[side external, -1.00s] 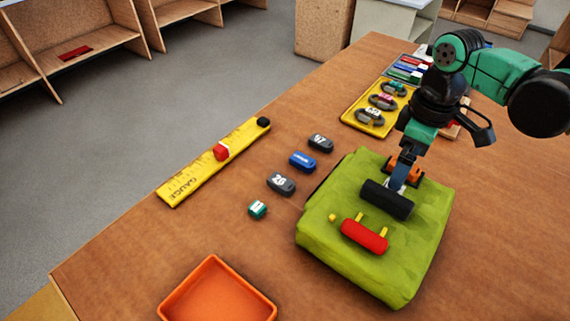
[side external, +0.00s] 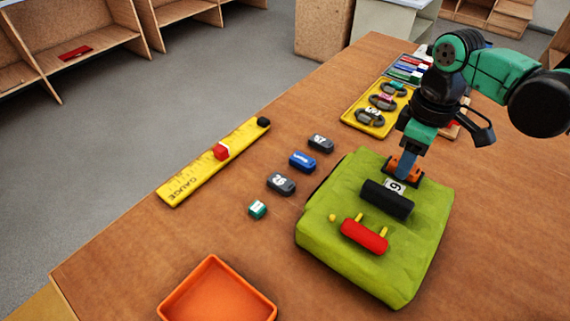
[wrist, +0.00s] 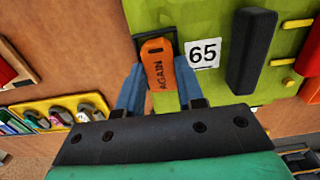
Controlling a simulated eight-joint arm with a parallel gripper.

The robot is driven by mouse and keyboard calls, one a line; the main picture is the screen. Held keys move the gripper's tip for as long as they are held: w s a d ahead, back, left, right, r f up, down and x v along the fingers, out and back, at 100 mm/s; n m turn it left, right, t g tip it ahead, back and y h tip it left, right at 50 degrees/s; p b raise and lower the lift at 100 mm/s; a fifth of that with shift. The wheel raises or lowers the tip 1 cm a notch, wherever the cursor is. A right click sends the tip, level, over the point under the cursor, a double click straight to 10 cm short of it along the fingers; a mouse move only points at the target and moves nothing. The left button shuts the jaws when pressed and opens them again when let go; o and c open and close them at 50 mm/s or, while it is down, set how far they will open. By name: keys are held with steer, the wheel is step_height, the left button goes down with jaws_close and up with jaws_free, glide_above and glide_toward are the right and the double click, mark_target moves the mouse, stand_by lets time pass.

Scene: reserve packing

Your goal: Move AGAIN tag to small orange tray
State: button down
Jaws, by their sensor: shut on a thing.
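The orange AGAIN tag (wrist: 157,65) sits between my blue fingers in the wrist view, its lettering facing the camera. My gripper (wrist: 158,80) is shut on it. In the side view my gripper (side external: 405,170) is at the far end of the green bag (side external: 330,235), with orange parts of the tag (side external: 415,177) showing beside the fingers. A dark frame shows around the tag's far end; I cannot tell whether the tag touches it. The small orange tray (side external: 215,292) stands empty at the bottom of the side view.
The bag carries a black handle (side external: 387,200), a red handle (side external: 364,237) and a white 65 label (wrist: 203,54). Several small tags, including a blue one (side external: 302,161), lie left of it. A yellow gauge (side external: 195,177) and a yellow tray (side external: 352,118) lie farther off.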

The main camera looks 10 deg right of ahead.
steer(key=shift+r, duration=3.5)
steer(key=a+r+n, duration=0.2)
steer(key=a, duration=0.6)
step_height(320, 180, up, 4)
steer(key=n, duration=0.7)
glide_above(220, 314)
step_height(220, 314, down, 19)
steer(key=shift+f, duration=0.15)
steer(key=shift+f, duration=0.1)
